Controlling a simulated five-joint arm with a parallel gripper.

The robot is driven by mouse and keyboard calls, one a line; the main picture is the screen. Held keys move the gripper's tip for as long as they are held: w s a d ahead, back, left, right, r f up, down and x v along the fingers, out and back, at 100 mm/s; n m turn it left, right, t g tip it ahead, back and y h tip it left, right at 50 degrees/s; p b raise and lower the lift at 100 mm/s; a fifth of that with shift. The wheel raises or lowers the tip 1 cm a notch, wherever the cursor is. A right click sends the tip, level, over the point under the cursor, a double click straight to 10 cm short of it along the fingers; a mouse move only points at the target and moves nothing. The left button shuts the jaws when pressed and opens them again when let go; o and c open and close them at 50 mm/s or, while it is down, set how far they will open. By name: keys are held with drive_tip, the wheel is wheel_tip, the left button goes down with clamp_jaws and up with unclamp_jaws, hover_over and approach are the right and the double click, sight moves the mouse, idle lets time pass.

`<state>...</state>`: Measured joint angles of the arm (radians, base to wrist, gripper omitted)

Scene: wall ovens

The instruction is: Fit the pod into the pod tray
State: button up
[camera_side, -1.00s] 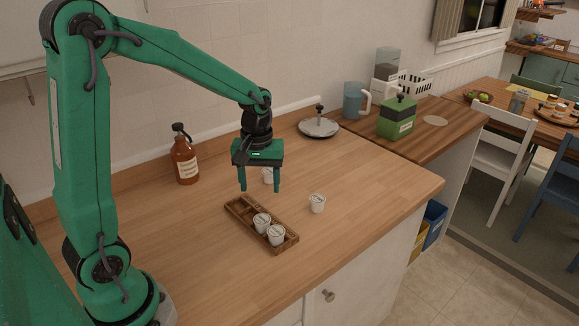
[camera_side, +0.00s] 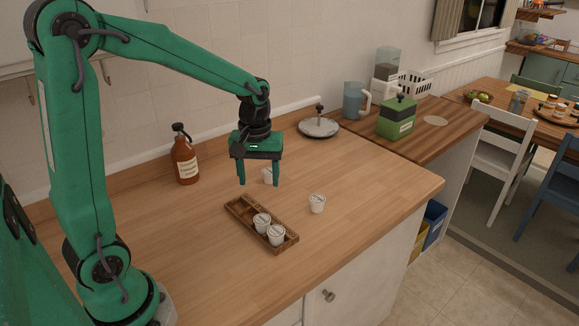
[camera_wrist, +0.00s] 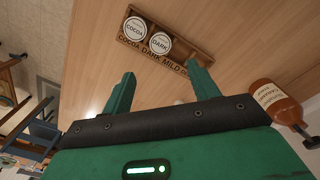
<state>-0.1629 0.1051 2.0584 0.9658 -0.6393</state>
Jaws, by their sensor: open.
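The pod tray (camera_side: 241,211) is a long wooden rack on the counter. Two white-lidded pods (camera_side: 276,236) sit in its near end; its far-left end looks empty. The wrist view shows the tray (camera_wrist: 190,62) labelled COCOA DARK MILD, with a COCOA pod (camera_wrist: 135,28) and a DARK pod (camera_wrist: 160,43) in it. One loose pod (camera_side: 317,203) stands upright right of the tray. My gripper (camera_side: 258,184) is open and empty, pointing down above the counter behind the tray.
A brown bottle (camera_side: 185,158) stands left of my gripper near the wall. A round metal plate with a knob (camera_side: 319,127) lies at the back right. A blue jug (camera_side: 355,101) and a green box (camera_side: 397,120) stand farther right. The counter's right front is clear.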

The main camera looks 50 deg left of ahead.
drive_tip(key=s+d+r+m+t, duration=0.2)
drive_tip(key=s+d+r+m, duration=0.1)
drive_tip(key=s, duration=0.3)
drive_tip(key=s+d+r+m+t, duration=0.3)
drive_tip(key=s+r+m, duration=0.3)
drive_tip(key=s, duration=0.1)
drive_tip(key=shift+s, duration=0.3)
